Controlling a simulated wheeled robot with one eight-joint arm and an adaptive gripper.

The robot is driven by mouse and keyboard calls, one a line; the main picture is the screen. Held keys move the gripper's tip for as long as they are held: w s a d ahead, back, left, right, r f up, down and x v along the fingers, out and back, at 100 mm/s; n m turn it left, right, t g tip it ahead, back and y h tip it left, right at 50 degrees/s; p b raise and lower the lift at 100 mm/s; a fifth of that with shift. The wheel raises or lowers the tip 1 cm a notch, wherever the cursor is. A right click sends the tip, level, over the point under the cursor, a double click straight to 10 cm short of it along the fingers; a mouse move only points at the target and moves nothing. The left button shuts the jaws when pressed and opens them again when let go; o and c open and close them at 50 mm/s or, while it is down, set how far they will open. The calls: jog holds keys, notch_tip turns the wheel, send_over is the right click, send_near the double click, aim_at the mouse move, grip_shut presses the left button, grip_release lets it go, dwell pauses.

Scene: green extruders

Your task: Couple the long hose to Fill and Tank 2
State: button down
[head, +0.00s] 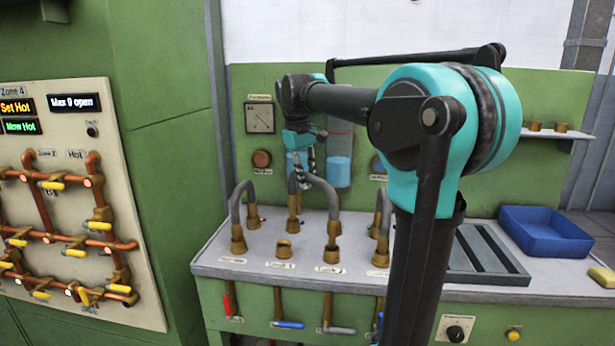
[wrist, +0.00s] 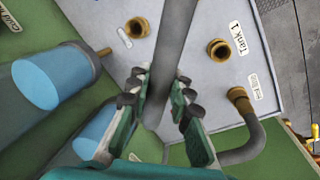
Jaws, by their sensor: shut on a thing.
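My gripper (head: 308,168) is shut on a grey arched hose (head: 324,188) above the bench top. In the wrist view the gripper (wrist: 157,92) has the hose (wrist: 166,45) between its fingers. The hose runs down at the front to a brass fitting (head: 332,236); its other end is partly hidden by the gripper. An open brass port (head: 284,249) stands to the left of that fitting. In the wrist view an open port (wrist: 219,50) sits beside the Tank 1 label (wrist: 239,39). I cannot read a Fill or Tank 2 label.
Another grey hose (head: 236,210) arches at the left of the bench, and one (head: 381,215) stands to the right. A blue-filled vessel (head: 338,165) hangs on the back panel. A blue bin (head: 545,232) and yellow block (head: 603,277) are at the right. Coloured handles hang below the front edge.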

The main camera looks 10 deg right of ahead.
jog(key=shift+f, duration=1.7)
jog(key=c, duration=1.3)
grip_release()
